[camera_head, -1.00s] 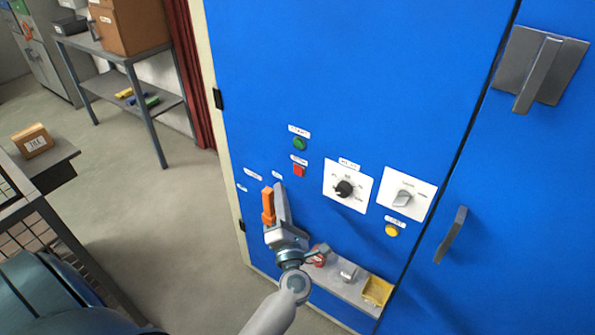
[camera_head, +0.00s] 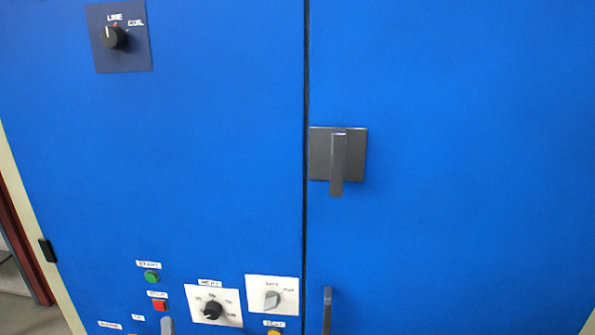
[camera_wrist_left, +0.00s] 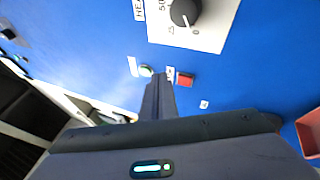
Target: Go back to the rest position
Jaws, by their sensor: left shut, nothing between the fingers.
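My right gripper is in neither view.
The cabinet front fills most of the head view. It carries a line/coil knob (camera_head: 113,38), a heat dial (camera_head: 212,309), a white switch plate (camera_head: 272,294), a grey latch handle (camera_head: 337,160) and a door handle (camera_head: 327,312). A red tray edge (camera_wrist_left: 309,134) shows in the wrist view.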

